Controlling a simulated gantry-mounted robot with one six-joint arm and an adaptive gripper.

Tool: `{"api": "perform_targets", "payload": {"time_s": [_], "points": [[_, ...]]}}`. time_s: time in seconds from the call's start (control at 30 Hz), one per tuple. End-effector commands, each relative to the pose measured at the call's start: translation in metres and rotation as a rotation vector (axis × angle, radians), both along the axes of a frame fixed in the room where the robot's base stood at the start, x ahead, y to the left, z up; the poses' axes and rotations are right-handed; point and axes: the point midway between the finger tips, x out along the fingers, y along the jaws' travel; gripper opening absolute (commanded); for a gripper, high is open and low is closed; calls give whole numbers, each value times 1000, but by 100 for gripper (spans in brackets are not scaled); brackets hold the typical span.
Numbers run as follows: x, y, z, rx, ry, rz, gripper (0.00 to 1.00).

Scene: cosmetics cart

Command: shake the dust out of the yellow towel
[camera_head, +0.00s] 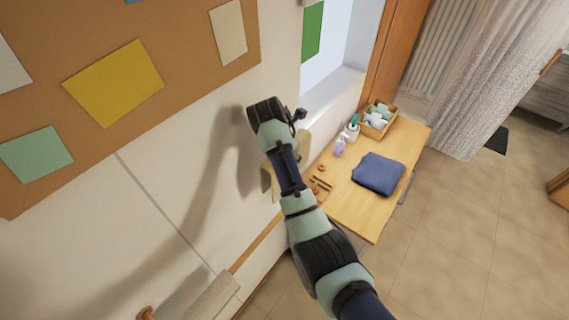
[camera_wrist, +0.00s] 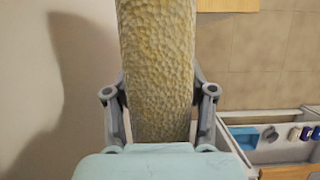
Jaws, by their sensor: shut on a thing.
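The yellow towel (camera_wrist: 157,70) fills the upper middle of the wrist view, a dull yellow cloth with a bumpy weave. My gripper (camera_wrist: 160,100) is shut on it, with one finger at each side. The towel runs from the jaws out past the top edge, so its far end is out of view. In the head view my arm is raised in front of the pale wall and my gripper cannot be made out clearly. A pale yellowish piece partly shows behind the arm; I cannot tell for sure that it is the towel.
A wooden table (camera_head: 345,215) holds a folded blue cloth (camera_head: 378,174), a basket (camera_head: 378,122) of rolled cloths and small bottles. A cork board (camera_head: 190,40) is on the wall. The wrist view shows a white-framed cart (camera_wrist: 270,153) with a blue bin at lower right. Tiled floor is open.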

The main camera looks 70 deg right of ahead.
Motion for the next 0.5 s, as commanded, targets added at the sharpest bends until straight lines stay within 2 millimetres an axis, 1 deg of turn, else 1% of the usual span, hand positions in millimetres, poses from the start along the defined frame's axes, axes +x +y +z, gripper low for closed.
{"api": "perform_targets", "payload": {"time_s": [0.07,0.2,0.3,0.4,0.47,0.5], "points": [[1,10,-1,-1,-1,3,14],[1,50,-1,0,-1,6,14],[1,69,0,-2,-2,3,14],[0,71,0,0,0,0,14],[0,65,1,-1,0,-1,14],[0,57,1,-1,0,-2,14]]}}
